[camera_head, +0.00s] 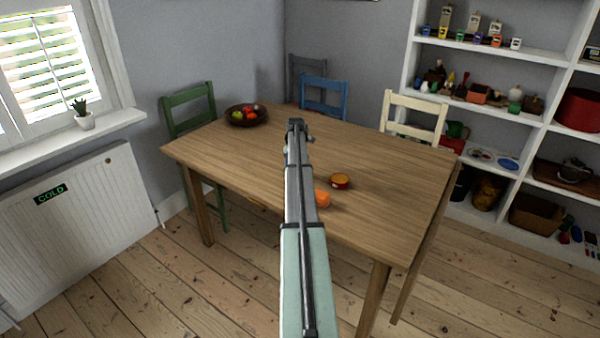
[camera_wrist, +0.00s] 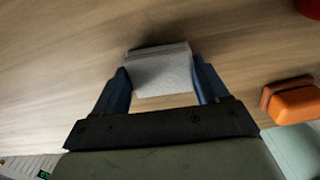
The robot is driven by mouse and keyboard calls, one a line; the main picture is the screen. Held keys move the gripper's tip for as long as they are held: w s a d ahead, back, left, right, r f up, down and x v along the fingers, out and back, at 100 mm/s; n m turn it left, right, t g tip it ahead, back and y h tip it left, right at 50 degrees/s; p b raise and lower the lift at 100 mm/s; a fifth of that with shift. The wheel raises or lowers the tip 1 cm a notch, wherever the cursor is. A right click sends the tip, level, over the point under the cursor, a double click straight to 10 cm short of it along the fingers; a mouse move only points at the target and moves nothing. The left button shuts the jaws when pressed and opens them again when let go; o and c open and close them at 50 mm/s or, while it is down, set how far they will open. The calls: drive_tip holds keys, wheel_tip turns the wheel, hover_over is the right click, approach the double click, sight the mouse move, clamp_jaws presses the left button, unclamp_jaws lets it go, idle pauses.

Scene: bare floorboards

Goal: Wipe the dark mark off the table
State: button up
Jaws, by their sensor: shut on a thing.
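The wooden table (camera_head: 400,190) stands mid-room, its top seen as pale grain in the wrist view (camera_wrist: 60,60). My gripper (camera_wrist: 161,68) has its two blue fingers shut on a pale grey block (camera_wrist: 162,82), one finger at each side. The block is over the tabletop; I cannot tell whether it touches. A dark patch lies along its far edge, and I cannot tell shadow from mark. In the head view my arm reaches over the table, hiding the block and the wood beneath. I see no clear dark mark on the bare wood.
An orange block with a dark side (camera_head: 322,198) lies right of my arm, also in the wrist view (camera_wrist: 293,101). A round red-orange tin (camera_head: 340,181) is just beyond it. A fruit bowl (camera_head: 247,116) stands at the far left. The table's right side is clear.

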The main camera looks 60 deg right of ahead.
drive_tip(key=w, duration=0.4)
drive_tip(key=shift+w+d, duration=0.25)
drive_tip(key=shift+d, duration=0.75)
drive_tip(key=shift+s+r, duration=0.1)
drive_tip(key=shift+s, duration=3.95)
drive_tip(key=shift+w+r, duration=0.1)
drive_tip(key=shift+r, duration=3.85)
